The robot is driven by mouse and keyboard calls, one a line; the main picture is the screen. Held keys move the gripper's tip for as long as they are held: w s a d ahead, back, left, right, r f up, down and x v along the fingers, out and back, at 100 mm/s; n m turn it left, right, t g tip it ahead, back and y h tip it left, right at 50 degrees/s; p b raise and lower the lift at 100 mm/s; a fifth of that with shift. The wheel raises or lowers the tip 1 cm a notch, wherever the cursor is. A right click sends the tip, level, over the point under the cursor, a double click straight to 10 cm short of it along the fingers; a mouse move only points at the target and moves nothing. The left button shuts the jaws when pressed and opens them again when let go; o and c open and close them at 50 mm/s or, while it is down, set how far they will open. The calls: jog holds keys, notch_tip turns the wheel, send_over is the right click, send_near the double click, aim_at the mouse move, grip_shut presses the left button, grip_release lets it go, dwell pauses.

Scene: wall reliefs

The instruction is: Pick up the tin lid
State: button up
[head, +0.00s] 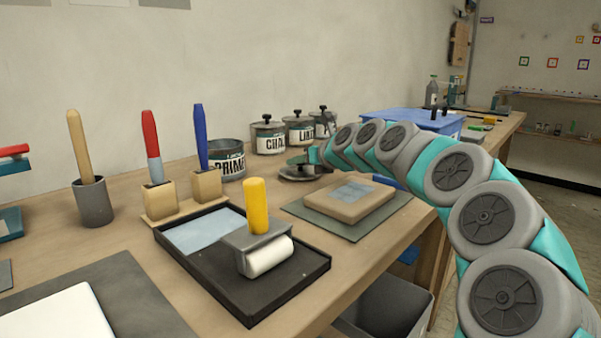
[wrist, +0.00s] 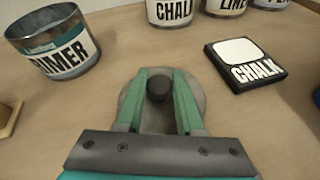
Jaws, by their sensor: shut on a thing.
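The tin lid (wrist: 157,118) is a round grey disc with a dark round knob (wrist: 159,88) in its middle. My gripper (wrist: 163,78) has its two green fingers on either side of the knob, shut on it. The fingers cover parts of the disc. In the head view my gripper (head: 313,154) is at the far end of my arm, low over the bench and right of the open PRIMER tin (head: 226,160). I cannot tell whether the lid touches the bench. The PRIMER tin also shows at the upper left of the wrist view (wrist: 52,42).
Lidded tins (head: 268,136) stand behind my gripper. A black CHALK card (wrist: 245,65) lies to the lid's right. A tan block (head: 352,200) on a green mat and a black tray (head: 245,285) with a yellow-handled roller (head: 257,210) are nearer on the bench.

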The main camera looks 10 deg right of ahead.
grip_shut()
